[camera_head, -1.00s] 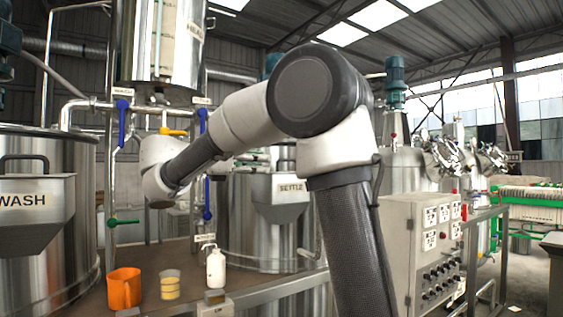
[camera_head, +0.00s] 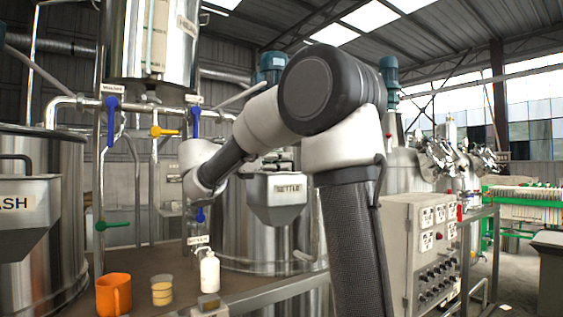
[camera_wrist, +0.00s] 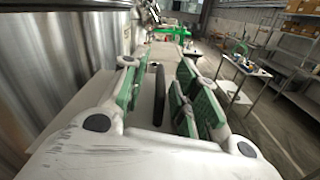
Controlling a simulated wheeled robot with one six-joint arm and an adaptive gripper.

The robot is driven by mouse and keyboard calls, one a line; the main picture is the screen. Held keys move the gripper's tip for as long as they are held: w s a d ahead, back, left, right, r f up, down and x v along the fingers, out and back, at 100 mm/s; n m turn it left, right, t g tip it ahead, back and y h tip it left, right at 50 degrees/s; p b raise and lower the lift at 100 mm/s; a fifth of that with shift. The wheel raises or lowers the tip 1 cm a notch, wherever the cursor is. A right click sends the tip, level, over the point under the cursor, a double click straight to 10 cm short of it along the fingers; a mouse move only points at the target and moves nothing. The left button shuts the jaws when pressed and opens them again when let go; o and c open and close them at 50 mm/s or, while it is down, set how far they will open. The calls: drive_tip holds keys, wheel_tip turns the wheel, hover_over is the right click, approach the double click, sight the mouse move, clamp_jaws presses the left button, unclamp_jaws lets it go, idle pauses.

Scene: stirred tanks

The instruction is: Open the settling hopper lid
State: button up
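The settling hopper (camera_head: 278,205) is a grey metal box labelled SETTLE on the front of a steel tank. Its top is partly hidden behind my arm in the head view. In the wrist view a dark curved handle (camera_wrist: 158,95) stands on a pale flat surface that looks like the lid (camera_wrist: 143,105). My gripper (camera_wrist: 157,85) has its green-padded fingers wide apart, one on each side of the handle. I cannot tell whether either finger touches it. The gripper's fingers are hidden in the head view.
A WASH hopper (camera_head: 25,215) hangs at the left. An orange jug (camera_head: 113,294), a yellow-filled beaker (camera_head: 162,290) and a white bottle (camera_head: 209,272) stand on the bench in front. A control box (camera_head: 425,255) stands right of my arm. Pipes with blue valve handles (camera_head: 111,120) rise behind.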

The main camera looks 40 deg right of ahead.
drive_tip(key=shift+d, duration=0.45)
clamp_jaws()
